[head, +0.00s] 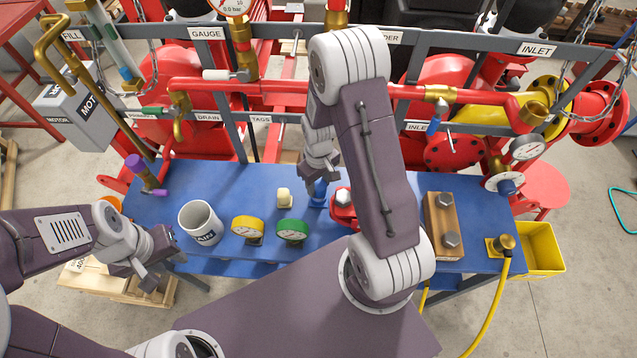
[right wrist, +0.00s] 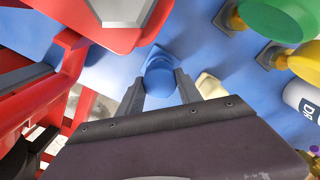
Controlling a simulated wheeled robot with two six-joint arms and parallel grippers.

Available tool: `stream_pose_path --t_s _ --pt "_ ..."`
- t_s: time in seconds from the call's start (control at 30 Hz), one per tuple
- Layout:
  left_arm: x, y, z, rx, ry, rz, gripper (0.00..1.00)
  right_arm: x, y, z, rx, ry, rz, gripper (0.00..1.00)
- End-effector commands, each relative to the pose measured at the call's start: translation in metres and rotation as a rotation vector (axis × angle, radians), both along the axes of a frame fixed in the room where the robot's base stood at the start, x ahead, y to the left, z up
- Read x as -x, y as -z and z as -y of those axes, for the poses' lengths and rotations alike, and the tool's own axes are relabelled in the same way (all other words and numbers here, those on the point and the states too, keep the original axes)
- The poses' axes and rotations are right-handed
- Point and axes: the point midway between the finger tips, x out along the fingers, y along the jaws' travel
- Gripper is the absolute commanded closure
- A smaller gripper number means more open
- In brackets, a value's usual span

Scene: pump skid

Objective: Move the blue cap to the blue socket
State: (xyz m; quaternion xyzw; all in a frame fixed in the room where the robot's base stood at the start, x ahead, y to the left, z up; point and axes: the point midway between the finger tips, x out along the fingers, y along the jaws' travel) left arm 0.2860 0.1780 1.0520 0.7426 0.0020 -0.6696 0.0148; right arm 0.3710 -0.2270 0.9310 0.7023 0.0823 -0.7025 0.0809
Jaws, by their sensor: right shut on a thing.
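The blue cap (head: 319,188) is at the back middle of the blue bench, below my right gripper (head: 319,180). In the right wrist view the blue cap (right wrist: 159,76) sits between the two fingers of my right gripper (right wrist: 162,90), which is shut on it. A wider blue part shows around or behind the cap; I cannot tell whether it is the blue socket or part of the cap. No separate blue socket can be made out for sure. My left gripper (head: 150,277) hangs empty off the bench's front left; its finger gap is unclear.
The blue bench (head: 385,284) also holds a white mug (head: 200,222), yellow (head: 248,226) and green (head: 292,230) round pieces, a cream block (head: 284,198), a red part (head: 342,208) close right of the cap, and a wooden block with bolts (head: 432,228). Red pipework stands behind.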

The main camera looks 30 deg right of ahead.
Motion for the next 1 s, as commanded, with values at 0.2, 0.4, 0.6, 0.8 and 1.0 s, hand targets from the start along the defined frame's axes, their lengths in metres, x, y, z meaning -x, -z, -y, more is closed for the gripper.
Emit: stream_pose_path --t_s 0.2,0.4,0.6,0.8,1.0 --pt "0.000 0.004 0.000 0.000 0.000 0.000 0.64 0.000 0.005 0.000 0.000 0.000 0.000 1.00" --pt "0.000 0.007 0.000 0.000 0.000 0.000 0.64 0.000 0.009 0.000 0.000 0.000 0.000 1.00" --pt "0.000 0.010 0.000 0.000 0.000 0.000 0.64 0.000 0.013 0.000 0.000 0.000 0.000 1.00" --pt "0.000 0.013 0.000 0.000 0.000 0.000 0.64 0.000 0.017 0.000 0.000 0.000 0.000 1.00" --pt "0.000 0.016 0.000 0.000 0.000 0.000 0.64 0.000 0.021 0.000 0.000 0.000 0.001 1.00"
